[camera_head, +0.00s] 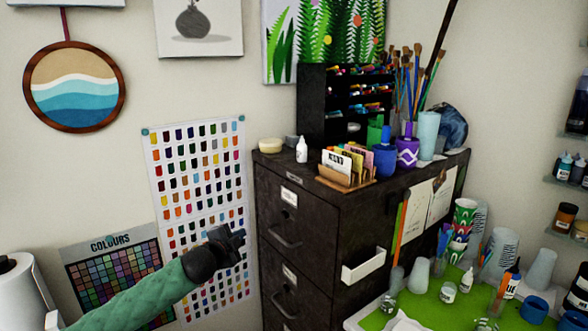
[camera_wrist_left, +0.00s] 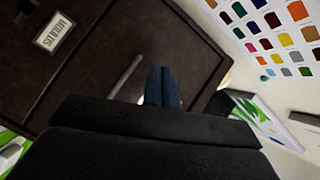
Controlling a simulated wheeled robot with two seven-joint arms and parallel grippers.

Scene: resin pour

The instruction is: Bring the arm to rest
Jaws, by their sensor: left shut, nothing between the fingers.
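My left gripper (camera_head: 238,237) reaches in from the lower left on an arm in a green sleeve. It is shut and empty, in front of the colour chart and just left of the dark filing cabinet (camera_head: 325,235). In the left wrist view the shut fingers (camera_wrist_left: 162,88) show against the cabinet front (camera_wrist_left: 110,75), with a drawer handle (camera_wrist_left: 126,77) beside them. I cannot tell whether they touch it. My right gripper is in neither view.
Jars, brushes and a card holder (camera_head: 345,180) stand on the cabinet. A white tray (camera_head: 363,264) hangs on its side. A green-topped work surface (camera_head: 412,302) with cups and bottles lies at the lower right. A paper roll (camera_head: 22,290) stands at the lower left.

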